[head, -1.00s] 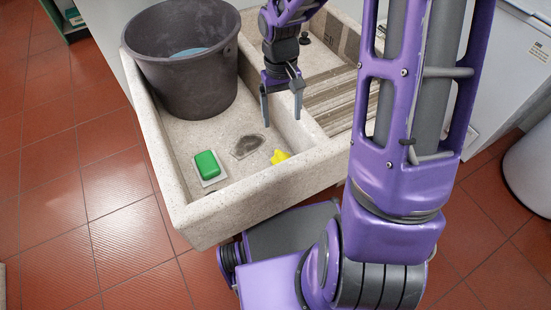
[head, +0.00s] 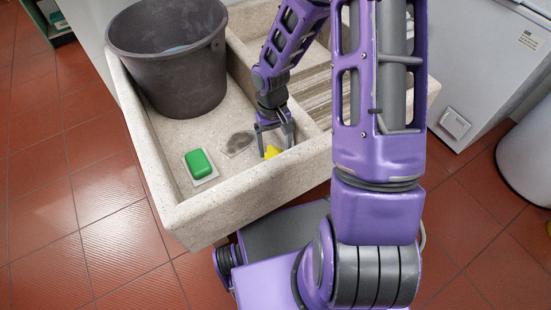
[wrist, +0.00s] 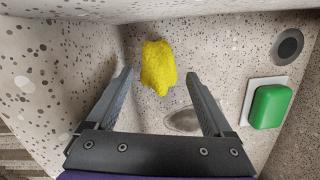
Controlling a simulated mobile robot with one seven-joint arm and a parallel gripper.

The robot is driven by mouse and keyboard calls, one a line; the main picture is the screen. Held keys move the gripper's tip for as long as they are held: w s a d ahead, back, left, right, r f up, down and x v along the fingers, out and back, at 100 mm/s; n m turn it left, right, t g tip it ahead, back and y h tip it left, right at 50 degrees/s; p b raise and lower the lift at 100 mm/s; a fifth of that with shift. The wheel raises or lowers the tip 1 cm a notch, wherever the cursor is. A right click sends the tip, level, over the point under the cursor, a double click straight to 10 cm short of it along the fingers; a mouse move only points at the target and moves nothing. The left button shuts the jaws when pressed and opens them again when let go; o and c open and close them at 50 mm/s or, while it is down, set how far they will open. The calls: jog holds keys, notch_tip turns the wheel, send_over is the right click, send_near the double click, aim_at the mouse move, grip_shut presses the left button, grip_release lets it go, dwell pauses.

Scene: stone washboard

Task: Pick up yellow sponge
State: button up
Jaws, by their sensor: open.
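The yellow sponge (head: 272,152) lies on the floor of the stone basin, near the inner divider wall. It also shows in the wrist view (wrist: 158,67), just beyond the fingertips and between their lines. My gripper (head: 275,151) is open and low in the basin, close to the sponge. I cannot tell how high the fingertips are above the basin floor.
A green soap (head: 199,162) on a white dish lies left in the stone basin (head: 215,205). A dark bucket (head: 170,75) stands at the back left. The ribbed washboard (head: 315,92) lies right of the divider. A drain (wrist: 288,46) shows in the wrist view.

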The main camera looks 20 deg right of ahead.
aim_at(275, 152)
notch_tip(275, 152, down, 4)
jog(key=shift+r, duration=0.2)
jog(key=c, duration=1.1)
jog(key=shift+r, duration=0.15)
notch_tip(275, 152, up, 18)
jog(key=p, duration=0.3)
